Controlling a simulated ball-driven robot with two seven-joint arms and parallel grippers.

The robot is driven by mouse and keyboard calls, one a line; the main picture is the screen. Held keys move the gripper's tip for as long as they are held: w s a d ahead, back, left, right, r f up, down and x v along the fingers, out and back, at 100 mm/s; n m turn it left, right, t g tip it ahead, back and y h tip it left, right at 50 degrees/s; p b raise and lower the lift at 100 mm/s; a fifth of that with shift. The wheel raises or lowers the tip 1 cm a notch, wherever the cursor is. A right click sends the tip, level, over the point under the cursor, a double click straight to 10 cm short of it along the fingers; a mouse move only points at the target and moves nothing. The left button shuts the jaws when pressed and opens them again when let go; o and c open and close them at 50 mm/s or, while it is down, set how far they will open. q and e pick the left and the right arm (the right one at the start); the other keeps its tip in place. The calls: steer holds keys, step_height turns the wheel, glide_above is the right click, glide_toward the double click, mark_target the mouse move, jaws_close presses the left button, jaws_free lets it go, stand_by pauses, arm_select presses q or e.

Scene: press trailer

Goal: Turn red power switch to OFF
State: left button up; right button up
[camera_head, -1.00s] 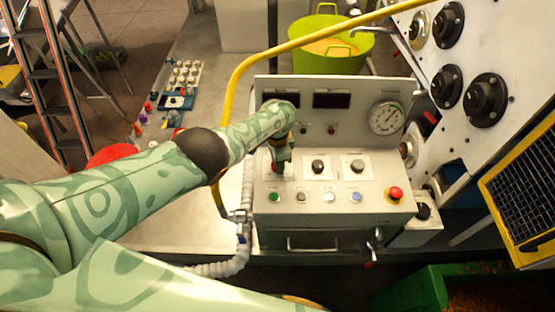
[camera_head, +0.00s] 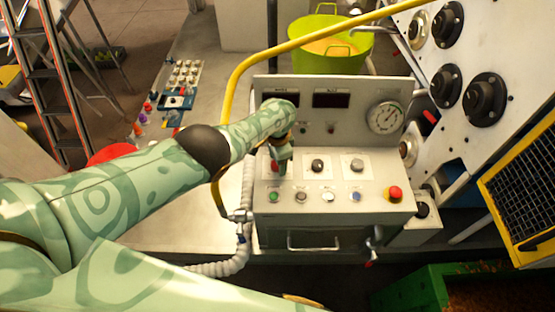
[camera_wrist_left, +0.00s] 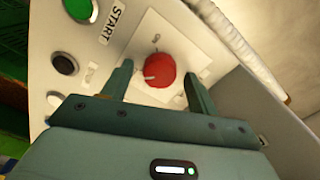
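The red power switch (camera_wrist_left: 160,68) is a round red knob on a white square plate, at the top middle of the left wrist view. A light mark shows on its edge. In the head view the red switch (camera_head: 274,166) is mostly hidden by my left gripper (camera_head: 282,164). In the wrist view the left gripper (camera_wrist_left: 158,72) is open, with one finger on each side of the knob and gaps visible. I cannot tell whether the fingertips reach the knob's depth. My right gripper is not in view.
A START label and green button (camera_wrist_left: 80,8) sit near the switch. A yellow rail (camera_head: 240,80) and ribbed white hose (camera_head: 245,215) are close to my arm.

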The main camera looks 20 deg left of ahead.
arm_select(q)
step_height(320, 180, up, 16)
steer(key=p, duration=0.7)
steer(key=shift+r, duration=0.15)
